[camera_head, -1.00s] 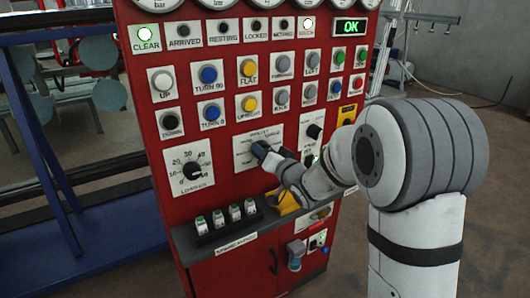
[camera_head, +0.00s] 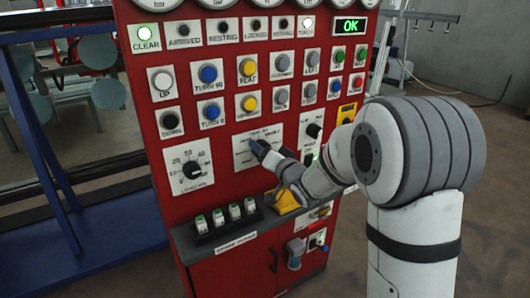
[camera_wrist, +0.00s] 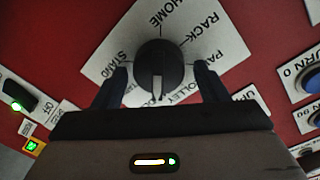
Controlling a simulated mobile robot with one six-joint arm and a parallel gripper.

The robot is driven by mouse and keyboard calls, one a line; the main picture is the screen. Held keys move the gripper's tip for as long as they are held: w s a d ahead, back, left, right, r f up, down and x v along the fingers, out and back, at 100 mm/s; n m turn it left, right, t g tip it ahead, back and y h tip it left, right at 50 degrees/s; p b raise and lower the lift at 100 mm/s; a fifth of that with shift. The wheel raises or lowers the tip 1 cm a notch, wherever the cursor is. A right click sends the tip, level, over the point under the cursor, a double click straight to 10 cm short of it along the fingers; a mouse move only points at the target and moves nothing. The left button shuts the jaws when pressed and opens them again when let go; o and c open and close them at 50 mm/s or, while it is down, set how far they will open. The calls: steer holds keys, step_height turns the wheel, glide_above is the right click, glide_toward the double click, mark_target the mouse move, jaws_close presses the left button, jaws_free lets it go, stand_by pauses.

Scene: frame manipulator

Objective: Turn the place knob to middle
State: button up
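The place knob (camera_wrist: 160,68) is a round black knob with a white pointer mark on a white label plate (camera_wrist: 108,62). In the wrist view its pointer aims down the picture, toward the partly hidden word TROLLEY. STAND, HOME and RACK are also readable around it. My gripper (camera_wrist: 160,78) is open, with one dark finger on each side of the knob and a visible gap on both sides. In the head view my gripper (camera_head: 257,147) is at the label plate (camera_head: 272,133) and hides the knob.
The red panel (camera_head: 225,150) carries several buttons above and a LOADER dial (camera_head: 191,170) to the left. A small shelf with several white switches (camera_head: 226,219) and a yellow object (camera_head: 287,201) lies below. In the wrist view a blue button (camera_wrist: 312,84) is at the right.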

steer(key=shift+o, duration=0.2)
steer(key=v, duration=0.7)
steer(key=shift+s+d, duration=0.25)
steer(key=shift+s, duration=0.1)
steer(key=shift+d+r, duration=0.1)
steer(key=shift+r, duration=0.05)
steer(key=s+d+r+g+h+p, duration=0.2)
steer(key=s+d+g+h+p, duration=0.25)
steer(key=s+d+h, duration=0.55)
steer(key=s+d+g+p, duration=0.2)
steer(key=s+g, duration=0.2)
steer(key=s, duration=0.5)
steer(key=s+d+r+n+g+p, duration=0.1)
steer(key=s+g, duration=0.3)
steer(key=s, duration=0.6)
steer(key=shift+d+y+p, duration=0.3)
steer(key=shift+d+p, duration=0.3)
steer(key=shift+p, duration=0.1)
